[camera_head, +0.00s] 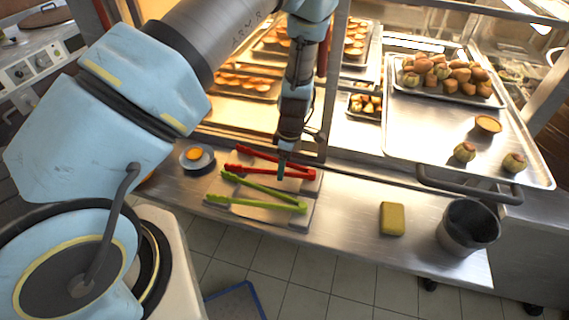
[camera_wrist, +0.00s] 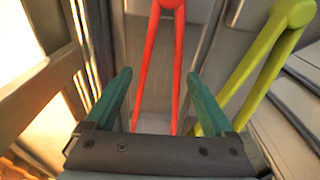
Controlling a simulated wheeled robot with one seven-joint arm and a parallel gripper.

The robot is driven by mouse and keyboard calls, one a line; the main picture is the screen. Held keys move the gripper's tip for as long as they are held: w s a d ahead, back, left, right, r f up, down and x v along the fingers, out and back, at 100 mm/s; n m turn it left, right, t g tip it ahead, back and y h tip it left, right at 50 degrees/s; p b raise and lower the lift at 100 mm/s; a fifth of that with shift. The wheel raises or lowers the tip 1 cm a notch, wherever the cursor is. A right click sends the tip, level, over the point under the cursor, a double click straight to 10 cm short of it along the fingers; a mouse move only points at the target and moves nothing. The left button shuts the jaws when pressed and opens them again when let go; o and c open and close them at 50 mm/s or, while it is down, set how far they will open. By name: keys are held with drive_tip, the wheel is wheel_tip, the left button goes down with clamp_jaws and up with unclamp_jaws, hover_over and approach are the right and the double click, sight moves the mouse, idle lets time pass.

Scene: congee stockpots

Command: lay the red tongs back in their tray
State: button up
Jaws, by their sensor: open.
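The red tongs (camera_head: 262,169) lie splayed on the steel counter's left part, with their joined end to the right. They also show in the wrist view (camera_wrist: 150,62), running between and beyond my fingers. My gripper (camera_head: 281,172) points down at the red tongs in the head view and hides a bit of them. In the wrist view its teal fingers (camera_wrist: 160,85) are apart, with nothing clamped. A flat grey tray (camera_head: 312,187) shows under and beside the tongs; I cannot tell its exact edges or whether the red tongs lie fully inside it.
Green tongs (camera_head: 262,193) lie just in front of the red ones, and at the right in the wrist view (camera_wrist: 262,62). A small bowl (camera_head: 197,158) stands left. A yellow sponge (camera_head: 391,219) and dark pot (camera_head: 468,228) stand right. Counter between tongs and sponge is clear.

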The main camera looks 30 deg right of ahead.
wheel_tip(320, 180, up, 11)
drive_tip(key=b, duration=0.2)
drive_tip(key=w+a+r+m+h, duration=0.1)
drive_tip(key=w+a+r+m, duration=0.1)
drive_tip(key=a+r, duration=0.45)
drive_tip(key=w+a+r+m, duration=0.2)
drive_tip(key=a+r+m, duration=0.1)
drive_tip(key=a, duration=0.7)
drive_tip(key=s+a+r+m, duration=0.2)
drive_tip(key=a+r+m, duration=0.1)
drive_tip(key=a, duration=0.5)
drive_tip(key=s+a+r+m, duration=0.2)
drive_tip(key=s+a+r, duration=0.1)
drive_tip(key=a, duration=0.6)
drive_tip(key=shift+r+m+t, duration=0.4)
drive_tip(key=shift+r, duration=0.25)
